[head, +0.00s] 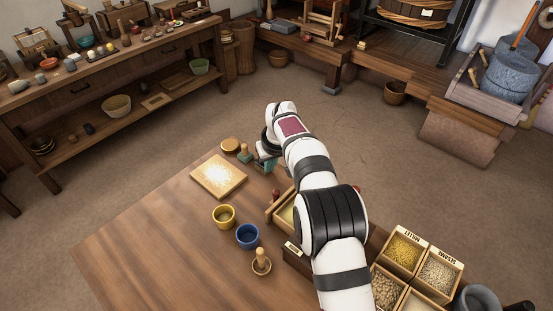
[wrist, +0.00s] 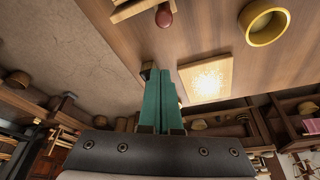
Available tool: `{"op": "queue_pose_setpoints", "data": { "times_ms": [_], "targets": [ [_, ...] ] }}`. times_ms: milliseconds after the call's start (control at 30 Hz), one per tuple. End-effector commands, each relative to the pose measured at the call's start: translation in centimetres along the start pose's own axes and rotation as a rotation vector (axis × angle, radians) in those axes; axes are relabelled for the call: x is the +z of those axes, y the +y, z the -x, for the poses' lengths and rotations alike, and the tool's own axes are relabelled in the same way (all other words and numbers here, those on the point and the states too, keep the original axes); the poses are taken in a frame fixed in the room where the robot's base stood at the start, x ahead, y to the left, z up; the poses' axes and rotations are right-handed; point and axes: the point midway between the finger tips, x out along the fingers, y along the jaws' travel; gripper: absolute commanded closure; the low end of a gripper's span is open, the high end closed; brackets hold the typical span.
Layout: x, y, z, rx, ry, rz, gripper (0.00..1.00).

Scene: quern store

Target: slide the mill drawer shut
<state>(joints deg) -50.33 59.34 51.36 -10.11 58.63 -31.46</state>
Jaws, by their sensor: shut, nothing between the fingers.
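The mill drawer (head: 280,218) is a light wooden box with pale meal inside, showing at the left edge of my arm. Its inside is visible, so it stands at least partly out. A dark red knob (head: 276,194) is at its end. The mill body is mostly hidden behind my arm. In the wrist view a wooden edge of the drawer (wrist: 130,11) and the red knob (wrist: 164,18) show at the top. My gripper (head: 264,165) has green fingers, shut and empty in the wrist view (wrist: 160,90), beyond the knob and apart from it.
A board with flour (head: 218,176), a yellow bowl (head: 224,216), a blue bowl (head: 248,236) and a wooden piece with a knob (head: 261,264) stand on the table left of the drawer. A round wooden item (head: 230,146) is near my gripper. Grain boxes (head: 403,250) are at right.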

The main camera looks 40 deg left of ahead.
Motion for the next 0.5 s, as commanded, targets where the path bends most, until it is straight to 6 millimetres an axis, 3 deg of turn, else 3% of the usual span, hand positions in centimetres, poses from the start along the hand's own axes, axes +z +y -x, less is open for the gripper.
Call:
{"op": "queue_pose_setpoints", "data": {
  "times_ms": [200, 500],
  "targets": [
    [0.1, 0.0, -4.9, -0.001, -0.002, -0.002, 1.00],
    [3.4, 0.1, -3.7, 0.000, 0.001, -0.002, 1.00]
  ]
}}
